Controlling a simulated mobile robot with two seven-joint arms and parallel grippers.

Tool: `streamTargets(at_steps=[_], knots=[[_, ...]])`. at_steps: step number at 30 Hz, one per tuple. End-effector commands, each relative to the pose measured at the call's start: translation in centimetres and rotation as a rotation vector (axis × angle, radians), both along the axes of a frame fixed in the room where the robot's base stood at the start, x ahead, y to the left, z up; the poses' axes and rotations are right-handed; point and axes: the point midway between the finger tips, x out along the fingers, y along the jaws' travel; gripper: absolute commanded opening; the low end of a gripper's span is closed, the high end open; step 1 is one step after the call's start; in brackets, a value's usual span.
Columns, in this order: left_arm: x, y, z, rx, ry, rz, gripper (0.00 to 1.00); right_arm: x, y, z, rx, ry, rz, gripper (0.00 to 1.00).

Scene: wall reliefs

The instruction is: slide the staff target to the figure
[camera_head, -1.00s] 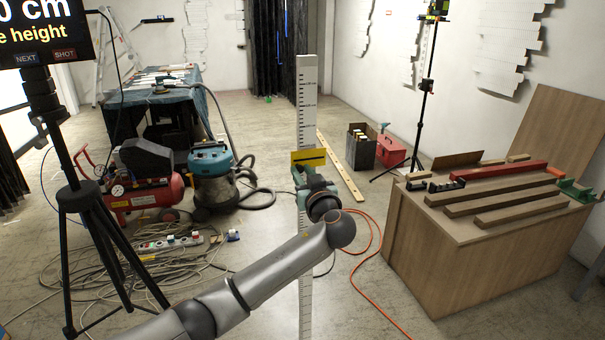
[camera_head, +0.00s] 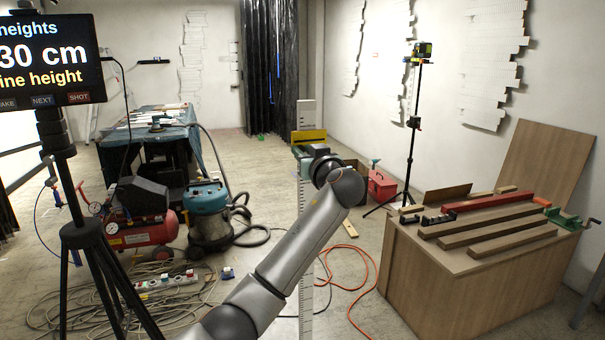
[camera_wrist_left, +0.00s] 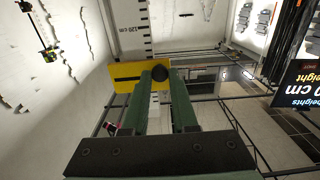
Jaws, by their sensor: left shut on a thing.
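The white measuring staff (camera_head: 308,112) with black marks stands upright in the middle of the head view. The yellow target (camera_head: 308,136) sits on it, a short way below its top. In the left wrist view the target (camera_wrist_left: 125,76) lies across the staff (camera_wrist_left: 131,24), below a 120 cm mark. My left gripper (camera_head: 303,158) is shut on the target. Its green fingers (camera_wrist_left: 160,92) end at the target's dark round knob (camera_wrist_left: 160,73). The screen (camera_head: 45,62) at the left reads "30 cm", its left part cut off. My right gripper is not in view.
A black tripod (camera_head: 85,235) holds the screen. A compressor (camera_head: 140,215), a vacuum (camera_head: 208,210) and loose cables (camera_head: 150,305) cover the left floor. A wooden bench (camera_head: 450,285) with bars stands at the right. A laser on a tripod (camera_head: 415,130) stands behind it.

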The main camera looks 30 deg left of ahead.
Motion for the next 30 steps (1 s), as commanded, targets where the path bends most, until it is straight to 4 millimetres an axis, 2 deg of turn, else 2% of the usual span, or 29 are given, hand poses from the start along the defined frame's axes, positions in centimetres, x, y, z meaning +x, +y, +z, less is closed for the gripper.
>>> streamTargets(at_steps=[1,6,20,21,28,30], knots=[[0.0,0.0,1.3,0.001,-0.005,-0.001,0.0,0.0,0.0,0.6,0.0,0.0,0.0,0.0],[0.0,0.0,3.0,0.002,-0.003,0.0,0.0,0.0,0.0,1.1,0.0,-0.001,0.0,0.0],[0.0,0.0,3.3,0.001,0.0,0.0,0.0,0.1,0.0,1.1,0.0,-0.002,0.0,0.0],[0.0,0.0,3.3,0.001,0.0,0.0,0.3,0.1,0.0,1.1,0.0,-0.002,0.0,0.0],[0.0,0.0,3.3,0.001,0.001,0.0,0.55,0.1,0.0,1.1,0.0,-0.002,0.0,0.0],[0.0,0.0,3.3,0.001,0.001,0.0,0.55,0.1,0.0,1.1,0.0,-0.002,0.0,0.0]])
